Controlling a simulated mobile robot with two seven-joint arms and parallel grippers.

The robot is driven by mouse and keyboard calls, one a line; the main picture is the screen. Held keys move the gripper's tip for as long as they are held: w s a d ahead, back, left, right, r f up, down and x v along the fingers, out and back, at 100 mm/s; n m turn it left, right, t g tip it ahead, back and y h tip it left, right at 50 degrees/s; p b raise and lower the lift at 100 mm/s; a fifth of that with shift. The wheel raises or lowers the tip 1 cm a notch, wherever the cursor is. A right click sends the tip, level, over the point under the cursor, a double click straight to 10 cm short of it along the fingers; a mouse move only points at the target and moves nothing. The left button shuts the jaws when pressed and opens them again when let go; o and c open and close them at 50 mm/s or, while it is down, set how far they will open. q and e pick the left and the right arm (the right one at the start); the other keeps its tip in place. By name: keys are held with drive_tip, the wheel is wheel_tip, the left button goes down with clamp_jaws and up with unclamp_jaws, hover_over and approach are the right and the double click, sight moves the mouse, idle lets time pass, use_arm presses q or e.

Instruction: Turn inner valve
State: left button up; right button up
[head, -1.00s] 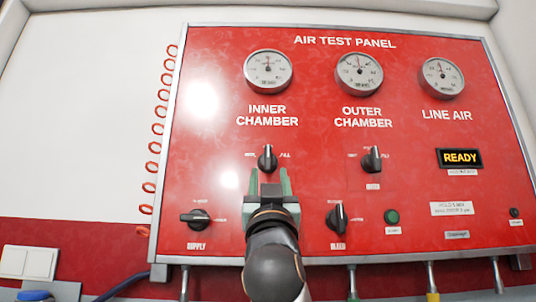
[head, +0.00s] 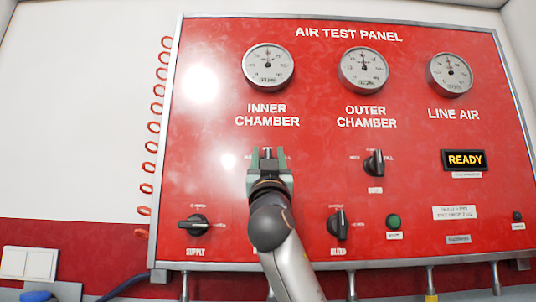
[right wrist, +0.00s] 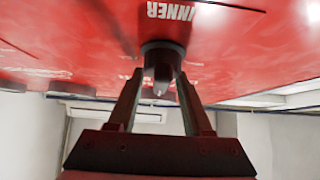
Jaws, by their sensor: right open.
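The inner chamber valve knob (right wrist: 160,68) is dark and shows between my fingers in the right wrist view. In the head view my right gripper (head: 268,156) covers most of it, below the inner chamber gauge (head: 268,67). My right gripper (right wrist: 158,92) is open, with one finger on each side of the knob. I cannot tell whether the fingers touch it. The knob's present angle is hidden in the head view. My left gripper is not in view.
The red air test panel (head: 225,200) also bears the outer valve knob (head: 374,163), the supply knob (head: 195,225), the bleed knob (head: 339,224) and a green button (head: 393,221). A READY display (head: 464,160) is lit. A coiled red hose (head: 153,127) hangs at the left.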

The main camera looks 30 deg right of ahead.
clamp_jaws()
drive_tip(key=shift+f, duration=0.1)
idle(0.3)
drive_tip(key=shift+w+n+t+y, duration=0.1)
drive_tip(key=shift+n+t+y, duration=0.2)
drive_tip(key=shift+n+y, duration=0.6)
drive_tip(key=n+t+y, duration=0.1)
drive_tip(key=n+y, duration=0.3)
drive_tip(key=shift+w+a+f+n, duration=0.1)
drive_tip(key=shift+n, duration=0.2)
drive_tip(key=n+y, duration=0.5)
drive_tip(key=shift+a+n+p, duration=0.1)
drive_tip(key=shift+n+p, duration=0.2)
drive_tip(key=n+g+y, duration=0.1)
drive_tip(key=n+y, duration=0.1)
drive_tip(key=n, duration=0.1)
drive_tip(key=n+g+y, duration=0.1)
drive_tip(key=n+y, duration=0.1)
drive_tip(key=n, duration=0.1)
drive_tip(key=n+g+y, duration=0.2)
drive_tip(key=n, duration=0.1)
drive_tip(key=shift+w+a+f, duration=0.15)
drive_tip(key=shift+a+f, duration=0.15)
drive_tip(key=shift+n+g+y, duration=0.3)
drive_tip(key=shift+n, duration=0.1)
